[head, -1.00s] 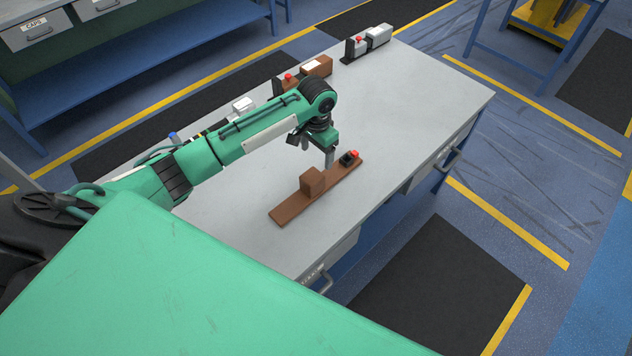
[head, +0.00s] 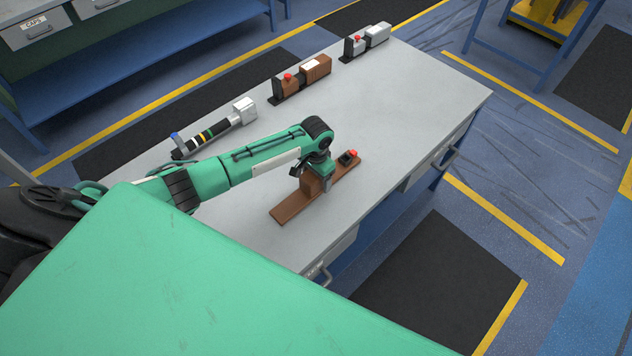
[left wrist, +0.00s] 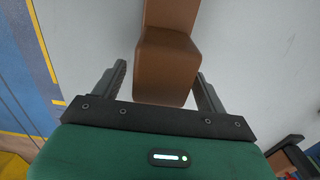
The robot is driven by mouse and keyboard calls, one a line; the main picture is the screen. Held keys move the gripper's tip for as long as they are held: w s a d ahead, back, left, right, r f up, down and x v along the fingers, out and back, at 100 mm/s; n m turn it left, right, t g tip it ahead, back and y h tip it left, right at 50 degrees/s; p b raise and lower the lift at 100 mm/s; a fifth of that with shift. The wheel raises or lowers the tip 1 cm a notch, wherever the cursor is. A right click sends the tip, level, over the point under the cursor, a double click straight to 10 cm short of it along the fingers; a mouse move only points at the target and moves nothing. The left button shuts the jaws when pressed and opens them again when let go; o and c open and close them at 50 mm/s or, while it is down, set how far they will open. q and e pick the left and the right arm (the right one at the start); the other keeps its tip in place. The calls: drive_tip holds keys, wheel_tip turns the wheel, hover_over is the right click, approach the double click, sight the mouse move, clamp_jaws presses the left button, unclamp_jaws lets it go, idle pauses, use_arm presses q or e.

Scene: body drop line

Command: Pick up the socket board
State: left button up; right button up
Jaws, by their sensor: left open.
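The socket board (head: 292,207) is a long flat brown board lying at an angle on the grey bench top. A brown upright block (head: 309,184) stands on its middle, and a small black piece with a red top (head: 349,157) sits at its far right end. My left gripper (head: 322,182) is down at the block and partly covers it. In the left wrist view, the brown block (left wrist: 165,65) shows between the two spread fingers of my left gripper (left wrist: 160,85). Visible gaps remain beside the block. My right gripper is out of view.
Along the back of the bench (head: 410,110) lie a striped black tool with a grey head (head: 215,132), a brown unit with a red button (head: 310,72) and a grey unit (head: 374,38). The bench's right part is clear.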

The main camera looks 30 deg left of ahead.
use_arm(q)
drive_tip(key=shift+c, duration=0.2)
drive_tip(key=c, duration=1.1)
drive_tip(key=shift+c, duration=1.2)
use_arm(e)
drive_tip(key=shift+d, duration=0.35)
use_arm(q)
drive_tip(key=shift+r, duration=0.15)
wheel_tip(320, 180, up, 20)
drive_tip(key=b, duration=0.3)
drive_tip(key=s+d+r+n, duration=0.1)
drive_tip(key=s+d+n, duration=0.2)
drive_tip(key=s, duration=1)
drive_tip(key=d, duration=0.3)
drive_tip(key=shift+d+r+n, duration=0.3)
drive_tip(key=shift+n, duration=0.1)
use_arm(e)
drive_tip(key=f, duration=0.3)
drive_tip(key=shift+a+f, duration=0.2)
